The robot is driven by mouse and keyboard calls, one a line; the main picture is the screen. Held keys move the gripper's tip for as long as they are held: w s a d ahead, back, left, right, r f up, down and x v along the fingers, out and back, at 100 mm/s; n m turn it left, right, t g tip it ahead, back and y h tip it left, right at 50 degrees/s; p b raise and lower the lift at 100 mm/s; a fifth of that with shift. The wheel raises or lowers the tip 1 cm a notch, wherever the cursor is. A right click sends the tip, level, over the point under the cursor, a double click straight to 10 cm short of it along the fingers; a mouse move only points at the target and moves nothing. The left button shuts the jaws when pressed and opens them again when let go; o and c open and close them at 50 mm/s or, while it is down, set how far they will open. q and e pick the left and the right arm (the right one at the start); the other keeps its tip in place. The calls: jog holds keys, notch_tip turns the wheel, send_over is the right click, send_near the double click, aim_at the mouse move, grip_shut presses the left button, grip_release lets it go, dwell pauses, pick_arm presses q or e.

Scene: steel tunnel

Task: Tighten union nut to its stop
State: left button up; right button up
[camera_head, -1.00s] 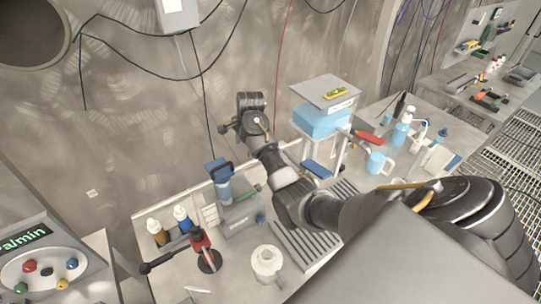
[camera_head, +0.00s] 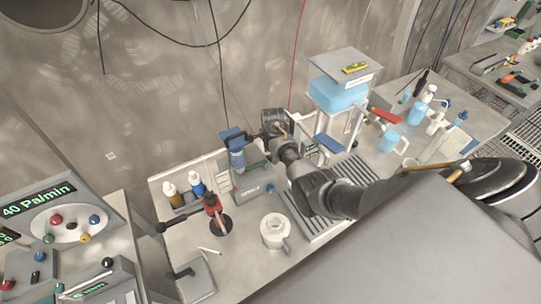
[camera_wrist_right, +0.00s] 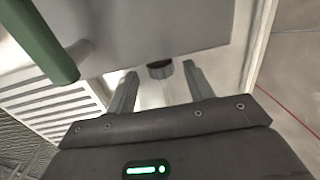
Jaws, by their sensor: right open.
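In the right wrist view, a dark round fitting (camera_wrist_right: 160,69), possibly the union nut, sits at the edge of a grey box (camera_wrist_right: 150,30). My right gripper (camera_wrist_right: 160,82) is open, with one finger on each side of the fitting in the picture. I cannot tell whether the fitting is between the fingers or beyond them; no contact shows. In the head view my right wrist is above the bench, beside the grey labelled box (camera_head: 251,195), and the fingers are not clear. My left gripper is out of view.
A green bar (camera_wrist_right: 45,45) lies close at the left in the wrist view. On the bench stand a blue-topped device (camera_head: 236,155), a red-handled tool (camera_head: 212,203), a white cup (camera_head: 274,232) and a ribbed tray (camera_head: 345,182). A blue tank (camera_head: 338,95) stands behind.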

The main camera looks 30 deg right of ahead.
jog(key=shift+w+f, duration=0.1)
jog(key=shift+f, duration=0.9)
jog(key=c, duration=1)
jog(key=shift+o, duration=0.2)
jog(key=shift+w+f+g+b, duration=0.1)
jog(key=shift+g+b, duration=0.2)
jog(key=shift+b, duration=0.1)
jog(key=shift+g, duration=0.3)
jog(key=o, duration=1)
jog(key=shift+c, duration=0.2)
jog(key=shift+r, duration=0.2)
